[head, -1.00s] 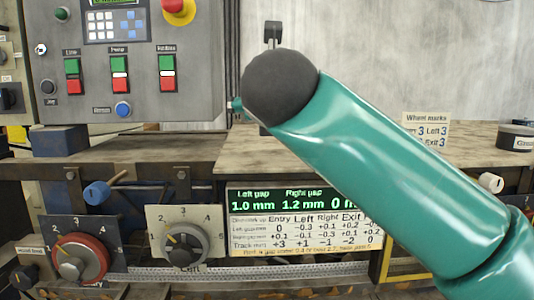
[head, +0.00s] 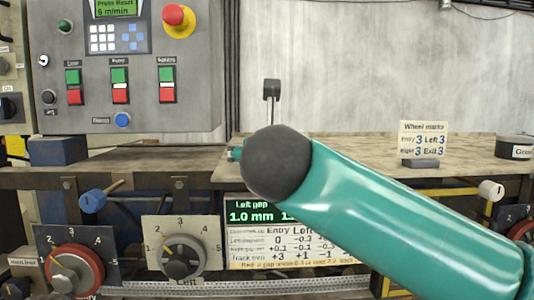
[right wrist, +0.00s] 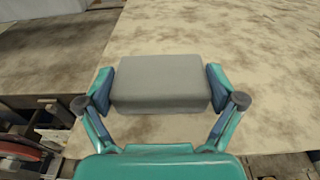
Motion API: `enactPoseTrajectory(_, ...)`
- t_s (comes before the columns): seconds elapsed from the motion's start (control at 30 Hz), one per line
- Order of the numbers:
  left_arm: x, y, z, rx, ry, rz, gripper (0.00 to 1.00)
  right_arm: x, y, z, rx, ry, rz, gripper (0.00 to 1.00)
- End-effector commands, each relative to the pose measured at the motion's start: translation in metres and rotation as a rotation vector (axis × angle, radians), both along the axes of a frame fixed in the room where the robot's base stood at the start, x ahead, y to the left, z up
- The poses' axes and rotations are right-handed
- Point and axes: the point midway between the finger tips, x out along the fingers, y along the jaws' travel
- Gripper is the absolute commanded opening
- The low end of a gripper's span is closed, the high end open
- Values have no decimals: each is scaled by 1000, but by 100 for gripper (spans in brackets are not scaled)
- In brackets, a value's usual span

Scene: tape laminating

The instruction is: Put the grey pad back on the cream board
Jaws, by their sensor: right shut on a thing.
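The grey pad (right wrist: 160,84) is a block with rounded edges in the right wrist view. My right gripper (right wrist: 160,88) is shut on it, one finger at each end. The pad is over a pale, mottled cream-tan top (right wrist: 265,60); I cannot tell whether it touches it, nor whether this top is the cream board. In the head view the same top (head: 345,150) lies behind my right arm, whose dark round joint and teal link hide much of the middle. The pad cannot be made out there. My left gripper is in neither view.
A control panel (head: 145,60) with buttons and a red knob stands back left. A "Wheel marks" sign (head: 423,140) and a dark round tin (head: 515,147) stand on the right of the top. Dials (head: 180,255) and a gap display (head: 250,215) sit below its front edge.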

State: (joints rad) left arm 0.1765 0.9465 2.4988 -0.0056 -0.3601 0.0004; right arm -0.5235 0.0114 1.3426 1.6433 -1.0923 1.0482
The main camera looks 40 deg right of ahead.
Motion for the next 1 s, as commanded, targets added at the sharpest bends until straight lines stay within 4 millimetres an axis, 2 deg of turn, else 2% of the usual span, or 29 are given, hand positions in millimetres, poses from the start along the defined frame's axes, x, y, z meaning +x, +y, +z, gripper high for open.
enactPoseTrajectory(0.07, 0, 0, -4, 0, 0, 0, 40, 0, 0, -4, 0, 0, 0, 57)
enactPoseTrajectory(0.1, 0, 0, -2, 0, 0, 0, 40, 0, 0, -2, 0, 0, 0, 99)
enactPoseTrajectory(0.5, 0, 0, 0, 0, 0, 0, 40, 0, 0, 1, 0, 0, 0, 100)
enactPoseTrajectory(0.63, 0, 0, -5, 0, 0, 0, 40, -8, 6, 1, 0, -2, 3, 100)
enactPoseTrajectory(0.77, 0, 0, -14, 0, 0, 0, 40, -25, 16, 1, 0, -3, 5, 100)
enactPoseTrajectory(0.87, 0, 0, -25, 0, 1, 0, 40, -44, 27, -1, 2, -5, 7, 100)
enactPoseTrajectory(1.0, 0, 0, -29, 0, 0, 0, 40, -72, 43, 7, 1, -4, 8, 100)
